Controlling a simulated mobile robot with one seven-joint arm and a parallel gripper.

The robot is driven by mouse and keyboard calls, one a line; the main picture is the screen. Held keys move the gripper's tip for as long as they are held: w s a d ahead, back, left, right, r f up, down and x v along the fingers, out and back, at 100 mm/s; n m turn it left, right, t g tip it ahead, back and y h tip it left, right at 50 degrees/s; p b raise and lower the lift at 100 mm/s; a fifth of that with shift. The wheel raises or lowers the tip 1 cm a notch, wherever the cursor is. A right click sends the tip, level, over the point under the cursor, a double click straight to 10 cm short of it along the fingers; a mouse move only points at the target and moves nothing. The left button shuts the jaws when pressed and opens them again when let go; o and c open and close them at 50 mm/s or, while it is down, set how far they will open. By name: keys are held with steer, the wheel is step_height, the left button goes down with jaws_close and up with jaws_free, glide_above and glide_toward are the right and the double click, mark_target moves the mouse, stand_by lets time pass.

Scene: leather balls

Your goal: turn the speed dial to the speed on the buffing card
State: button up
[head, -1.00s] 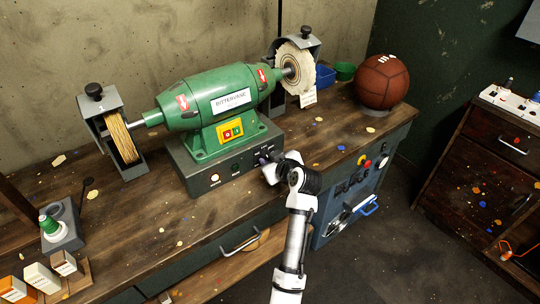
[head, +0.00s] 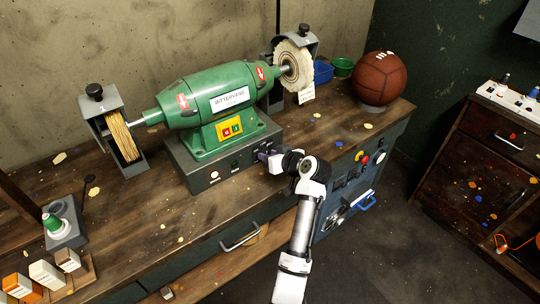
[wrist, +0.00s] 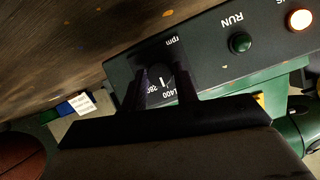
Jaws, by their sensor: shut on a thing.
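The speed dial (wrist: 157,74) is a dark round knob on the front panel of the green buffing machine (head: 218,105). In the wrist view, "rpm" and partly covered numbers, seemingly 2800 and 1400, are printed around it. A short white mark shows on the knob, near the numbers. My gripper (wrist: 160,88) is shut on the dial, one dark finger on each side. In the head view my gripper (head: 262,155) is at the right end of the panel, and the dial is hidden. The buffing card (head: 306,95) is a white tag below the pale buffing wheel (head: 295,66); its text is too small to read.
A green RUN button (wrist: 240,43) and a lit lamp (wrist: 299,19) sit along the panel beside the dial. A brown leather ball (head: 382,78) stands at the bench's right end. Blue and green bins (head: 342,67) are behind. The front strip of bench is mostly clear.

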steer(key=o, duration=1)
steer(key=shift+c, duration=0.2)
steer(key=shift+s, duration=0.1)
steer(key=b+v, duration=0.3)
steer(key=v, duration=1)
steer(key=shift+s+d+r, duration=0.2)
steer(key=shift+d+r, duration=0.05)
